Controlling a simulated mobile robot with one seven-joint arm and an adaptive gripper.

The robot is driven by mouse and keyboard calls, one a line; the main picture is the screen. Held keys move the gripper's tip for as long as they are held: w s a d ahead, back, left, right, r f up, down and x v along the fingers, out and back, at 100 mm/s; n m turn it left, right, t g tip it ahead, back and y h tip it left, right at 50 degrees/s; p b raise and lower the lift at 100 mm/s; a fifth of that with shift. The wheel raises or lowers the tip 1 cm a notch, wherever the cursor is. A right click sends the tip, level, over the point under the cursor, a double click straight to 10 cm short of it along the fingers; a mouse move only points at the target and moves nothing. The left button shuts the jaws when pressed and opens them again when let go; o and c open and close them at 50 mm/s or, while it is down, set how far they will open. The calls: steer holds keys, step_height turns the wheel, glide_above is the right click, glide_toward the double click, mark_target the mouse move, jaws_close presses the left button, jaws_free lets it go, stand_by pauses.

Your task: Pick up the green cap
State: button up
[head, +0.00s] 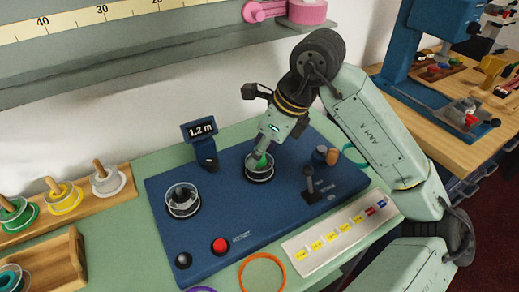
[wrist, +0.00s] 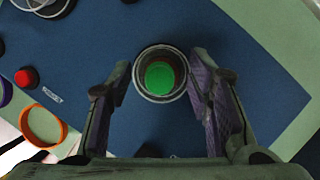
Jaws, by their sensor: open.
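The green cap (wrist: 160,76) shows in the wrist view as a bright green disc inside a clear round holder (wrist: 138,90) on the blue panel. In the head view a bit of the green cap (head: 262,160) shows just under my gripper (head: 258,154). In the wrist view my gripper (wrist: 160,92) is open, with one finger on each side of the holder and a gap to each. Its fingers appear to touch neither cap nor holder. How high the fingertips are above the panel is hard to tell.
On the blue panel (head: 212,222) are a second clear holder (head: 183,199), a small display (head: 200,131), a red button (head: 221,245), a black lever (head: 310,184) and an orange-brown knob (head: 331,157). An orange ring (head: 262,272) and a labelled strip (head: 340,232) lie in front.

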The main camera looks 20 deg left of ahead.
steer(key=shift+a+f, duration=0.15)
steer(key=shift+f, duration=0.1)
steer(key=shift+c, duration=0.5)
steer(key=c, duration=0.7)
